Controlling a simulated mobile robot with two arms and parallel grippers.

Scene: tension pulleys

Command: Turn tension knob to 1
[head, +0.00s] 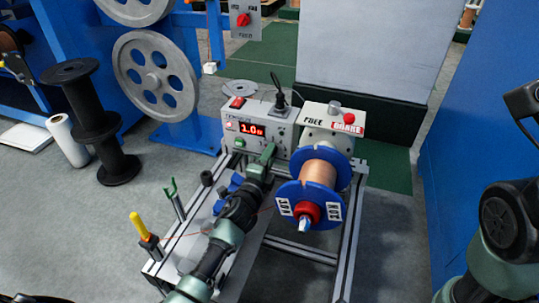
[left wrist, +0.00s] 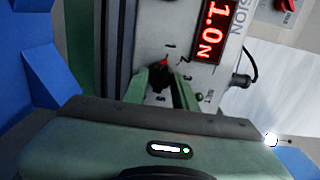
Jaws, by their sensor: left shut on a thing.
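The tension box (head: 247,128) is a pale unit whose red display reads 1.0. In the left wrist view the display (left wrist: 213,32) reads 1.0N. The tension knob (left wrist: 160,75) is small and dark with a red mark at its top, the mark lying near the printed 1. Numbers ring it on the panel. My left gripper (head: 266,156) reaches the box front. In the left wrist view its two green fingers (left wrist: 161,82) are shut on the knob, one on each side. In the head view the gripper hides the knob. My right gripper is out of view.
A copper wire spool with blue flanges (head: 297,200) stands right of my left arm, below a red BRAKE label (head: 347,127). A black reel (head: 95,130) is farther left.

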